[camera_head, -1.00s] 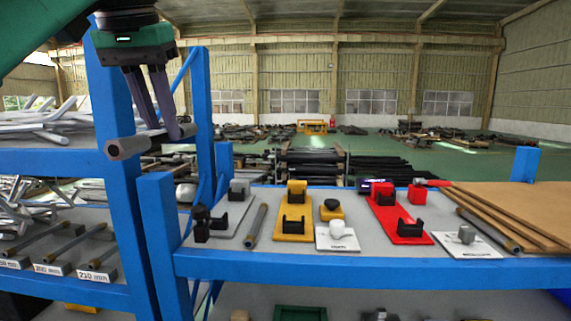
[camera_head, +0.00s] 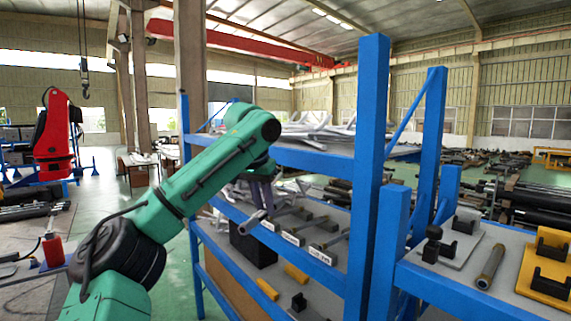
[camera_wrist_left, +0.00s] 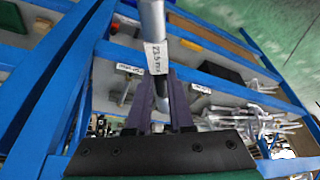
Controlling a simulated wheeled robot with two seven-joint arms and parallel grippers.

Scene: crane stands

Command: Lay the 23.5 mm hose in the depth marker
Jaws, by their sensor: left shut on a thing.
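My left gripper (camera_head: 262,192) hangs in front of the left blue rack, fingers pointing down. It is shut on a grey hose (camera_head: 252,222), which is held clear of the shelf. In the left wrist view the hose (camera_wrist_left: 153,22) runs up from between the fingers (camera_wrist_left: 160,88) and carries a white label reading about "23.5 m", partly cut off. On the right rack stand a grey plate with black holders (camera_head: 459,240) and a yellow plate with black holders (camera_head: 550,283), cut by the picture edge. I cannot tell which is the depth marker. My right gripper is out of view.
A blue upright (camera_head: 368,170) stands between my left gripper and the right rack. Several hoses lie in labelled holders (camera_head: 322,250) on the left rack's shelf. A loose tube (camera_head: 489,267) lies between the grey and yellow plates. Open floor lies to the left.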

